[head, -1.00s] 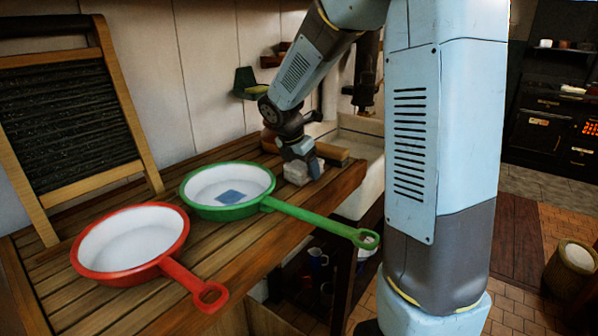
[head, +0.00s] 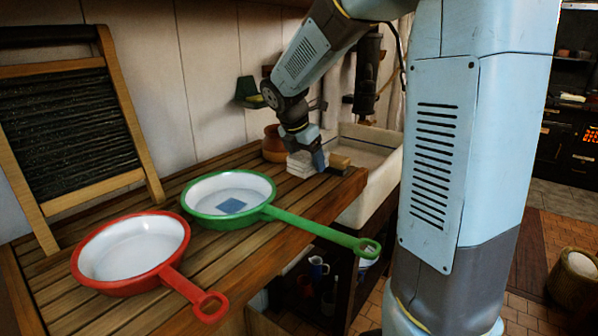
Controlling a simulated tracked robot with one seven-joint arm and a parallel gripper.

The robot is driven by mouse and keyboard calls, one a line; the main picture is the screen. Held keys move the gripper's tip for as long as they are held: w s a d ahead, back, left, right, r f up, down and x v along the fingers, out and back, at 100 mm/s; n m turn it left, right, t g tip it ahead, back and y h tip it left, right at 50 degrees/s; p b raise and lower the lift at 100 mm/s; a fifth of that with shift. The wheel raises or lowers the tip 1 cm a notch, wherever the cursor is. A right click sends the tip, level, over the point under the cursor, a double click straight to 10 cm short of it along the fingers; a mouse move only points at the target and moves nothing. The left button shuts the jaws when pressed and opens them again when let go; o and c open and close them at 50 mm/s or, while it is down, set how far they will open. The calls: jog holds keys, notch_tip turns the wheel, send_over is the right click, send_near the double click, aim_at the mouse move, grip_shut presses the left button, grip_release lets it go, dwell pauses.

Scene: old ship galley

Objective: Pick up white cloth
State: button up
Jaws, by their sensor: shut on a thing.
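The white cloth (head: 299,165) is a small folded stack at the far right end of the wooden counter, next to the sink. My gripper (head: 308,158) reaches down onto it from above and is shut on it. The gripper hides part of the cloth, and I cannot tell whether the cloth is clear of the counter.
A green-rimmed pan (head: 228,215) holding a blue square and a red-rimmed pan (head: 133,252) stand on the counter (head: 215,255), handles toward the front. A brown pot (head: 274,144), a wooden block (head: 341,163) and the white sink (head: 377,190) are close to my gripper. A washboard (head: 72,130) leans at left.

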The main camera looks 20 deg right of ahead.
jog(key=s+r, duration=0.1)
jog(key=r, duration=0.1)
jog(key=s+r, duration=0.1)
jog(key=s, duration=0.1)
jog(key=shift+d+r, duration=0.1)
jog(key=shift+r, duration=0.25)
jog(key=s+r, duration=0.4)
jog(key=s, duration=0.5)
jog(key=shift+d, duration=0.45)
